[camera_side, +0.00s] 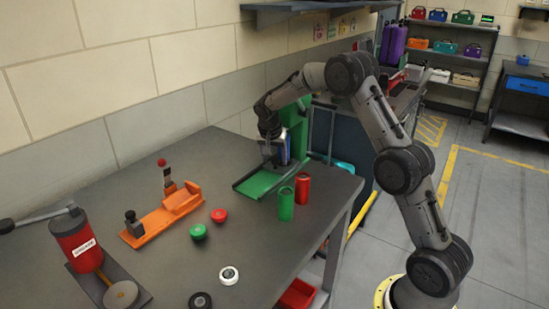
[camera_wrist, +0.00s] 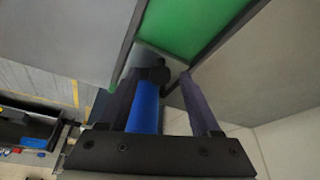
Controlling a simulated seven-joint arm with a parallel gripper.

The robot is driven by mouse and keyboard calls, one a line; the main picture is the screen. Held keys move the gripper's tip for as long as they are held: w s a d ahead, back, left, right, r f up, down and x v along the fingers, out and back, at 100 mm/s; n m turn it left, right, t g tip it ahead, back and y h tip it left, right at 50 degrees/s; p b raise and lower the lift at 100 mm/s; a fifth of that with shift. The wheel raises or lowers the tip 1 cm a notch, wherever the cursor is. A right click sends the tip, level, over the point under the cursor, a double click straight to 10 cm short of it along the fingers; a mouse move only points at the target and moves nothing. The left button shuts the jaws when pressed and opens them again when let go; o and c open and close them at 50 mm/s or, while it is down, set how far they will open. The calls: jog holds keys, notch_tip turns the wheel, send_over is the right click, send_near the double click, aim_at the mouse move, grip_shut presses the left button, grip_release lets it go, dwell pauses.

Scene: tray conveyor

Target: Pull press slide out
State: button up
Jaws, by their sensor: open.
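The press has a green upright frame (camera_side: 298,127) near the back right of the table. Its green slide (camera_side: 262,183), with dark side rails, lies low in front of the frame. The green surface also shows at the top of the wrist view (camera_wrist: 187,24). My gripper (camera_side: 281,162) is at the press, just above the back of the slide. In the wrist view my gripper (camera_wrist: 160,78) has its two dark fingers apart. A blue bar with a dark knob (camera_wrist: 157,73) shows between them; I cannot tell whether they touch it. The slide's handle is not clearly visible.
A green can (camera_side: 286,204) and a red can (camera_side: 302,188) stand close beside the slide. An orange fixture (camera_side: 160,222), red cap (camera_side: 219,215), green cap (camera_side: 198,232) and red lever device (camera_side: 79,243) stand left.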

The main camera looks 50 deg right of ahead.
grip_shut()
dwell(0.3)
dwell(1.1)
